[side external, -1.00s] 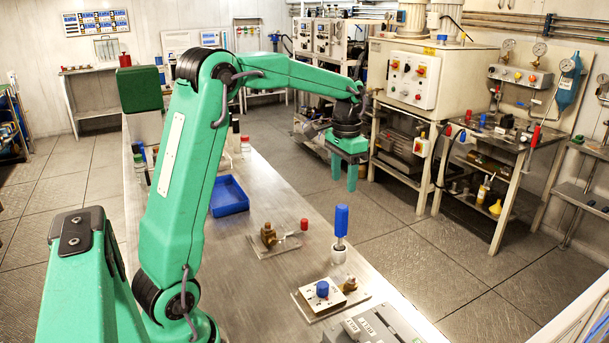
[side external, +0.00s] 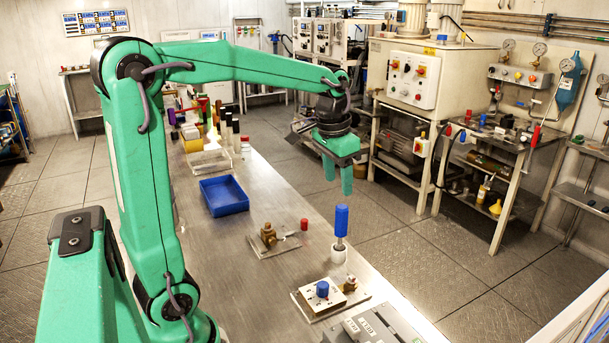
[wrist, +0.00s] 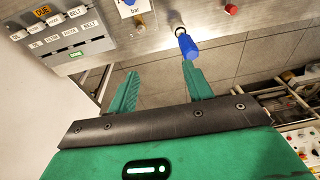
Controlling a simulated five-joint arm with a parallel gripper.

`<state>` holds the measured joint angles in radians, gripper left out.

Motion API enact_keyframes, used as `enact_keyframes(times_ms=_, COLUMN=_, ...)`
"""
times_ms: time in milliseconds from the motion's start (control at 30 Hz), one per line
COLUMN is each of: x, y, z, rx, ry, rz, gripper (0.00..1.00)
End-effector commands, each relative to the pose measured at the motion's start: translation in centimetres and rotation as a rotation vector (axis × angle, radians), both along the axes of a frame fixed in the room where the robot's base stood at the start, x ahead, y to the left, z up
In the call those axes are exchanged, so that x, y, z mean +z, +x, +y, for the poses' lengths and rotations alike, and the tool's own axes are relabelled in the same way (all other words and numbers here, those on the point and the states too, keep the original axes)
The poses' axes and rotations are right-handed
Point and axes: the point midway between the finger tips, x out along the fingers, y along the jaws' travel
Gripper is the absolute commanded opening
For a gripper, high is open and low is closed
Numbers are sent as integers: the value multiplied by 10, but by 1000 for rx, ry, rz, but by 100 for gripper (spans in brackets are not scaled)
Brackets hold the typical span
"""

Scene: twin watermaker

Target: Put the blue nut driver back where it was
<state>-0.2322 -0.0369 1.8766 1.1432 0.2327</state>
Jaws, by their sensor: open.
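The blue nut driver (side external: 341,222) stands upright, handle up, in a small white holder (side external: 339,254) near the bench's right edge. In the wrist view its blue handle (wrist: 187,45) shows beyond the fingertips, with the holder (wrist: 180,30) at its far end. My gripper (side external: 338,187) is open and empty. In the side view it hangs above and behind the driver, fingers pointing down. In the wrist view both green fingers of my gripper (wrist: 157,76) are spread apart, and neither touches the driver.
Near the holder is a white plate with a blue knob (side external: 322,289) and a brass fitting. Bottles stand farther back.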

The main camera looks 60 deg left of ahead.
Motion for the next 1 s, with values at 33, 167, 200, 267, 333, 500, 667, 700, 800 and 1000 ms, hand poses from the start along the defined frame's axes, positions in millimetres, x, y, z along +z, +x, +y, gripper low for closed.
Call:
enact_keyframes(times_ms=33, x=4, y=-10, z=-8, rx=-4, ry=3, rz=-22, gripper=51)
enact_keyframes(times_ms=167, x=9, y=-32, z=-26, rx=-5, ry=6, rz=-72, gripper=51)
enact_keyframes(times_ms=200, x=10, y=-39, z=-31, rx=-4, ry=6, rz=-88, gripper=51)
enact_keyframes(times_ms=267, x=10, y=-50, z=-38, rx=-5, ry=5, rz=-110, gripper=51)
enact_keyframes(times_ms=333, x=10, y=-63, z=-46, rx=-5, ry=4, rz=-138, gripper=51)
enact_keyframes(times_ms=500, x=5, y=-93, z=-62, rx=-7, ry=-3, rz=-204, gripper=51)
enact_keyframes(times_ms=667, x=-4, y=-119, z=-76, rx=-9, ry=-14, rz=-263, gripper=51)
enact_keyframes(times_ms=700, x=-6, y=-125, z=-78, rx=-9, ry=-18, rz=-277, gripper=51)
enact_keyframes(times_ms=800, x=-12, y=-137, z=-83, rx=-9, ry=-25, rz=-305, gripper=51)
enact_keyframes(times_ms=1000, x=-20, y=-148, z=-88, rx=-10, ry=-35, rz=-336, gripper=51)
